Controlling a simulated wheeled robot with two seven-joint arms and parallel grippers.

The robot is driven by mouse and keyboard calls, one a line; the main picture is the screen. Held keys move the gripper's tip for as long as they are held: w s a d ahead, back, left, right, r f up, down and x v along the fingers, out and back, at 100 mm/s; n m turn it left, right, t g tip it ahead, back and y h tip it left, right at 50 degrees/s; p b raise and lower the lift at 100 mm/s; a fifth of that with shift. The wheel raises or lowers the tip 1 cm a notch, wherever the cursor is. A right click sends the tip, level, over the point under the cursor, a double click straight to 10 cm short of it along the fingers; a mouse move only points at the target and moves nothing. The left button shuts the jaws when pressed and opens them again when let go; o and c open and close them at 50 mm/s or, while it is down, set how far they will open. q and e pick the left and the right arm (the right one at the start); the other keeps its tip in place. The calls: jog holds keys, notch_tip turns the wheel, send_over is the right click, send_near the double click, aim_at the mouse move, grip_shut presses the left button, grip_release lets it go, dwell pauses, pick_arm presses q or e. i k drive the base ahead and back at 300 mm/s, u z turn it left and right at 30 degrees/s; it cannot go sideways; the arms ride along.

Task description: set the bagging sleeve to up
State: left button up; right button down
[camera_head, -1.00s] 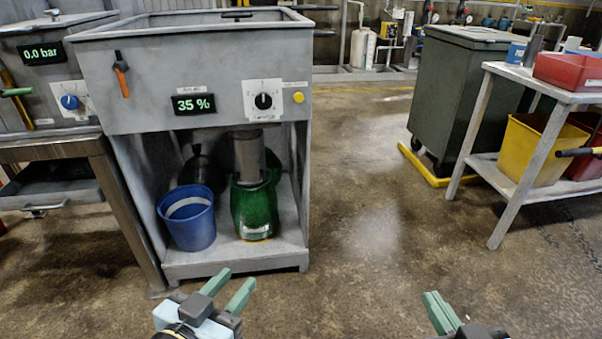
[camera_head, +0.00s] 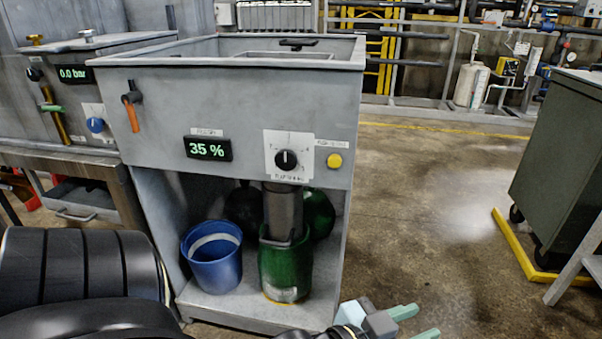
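The grey compactor cabinet (camera_head: 250,100) stands ahead, with a 35 % display (camera_head: 208,149) on its front. The bagging sleeve looks to be the grey cylinder (camera_head: 283,205) under the cabinet's top section. Its lower end is down at the mouth of a green container (camera_head: 285,268) on the cabinet floor. A black knob (camera_head: 286,160) and a yellow button (camera_head: 334,160) are on the front panel. My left gripper (camera_head: 416,323) is low at the bottom edge, right of the cabinet base, with its green fingers apart and empty. My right gripper is out of view.
A blue bucket (camera_head: 213,255) stands left of the green container. An orange-handled lever (camera_head: 132,112) hangs on the cabinet front. A 0.0 bar unit (camera_head: 75,75) adjoins at left. Floor between is clear.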

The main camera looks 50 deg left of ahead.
aim_at(283, 213)
jog(key=u, duration=0.65)
jog(key=i, duration=1)
jog(key=u, duration=0.85)
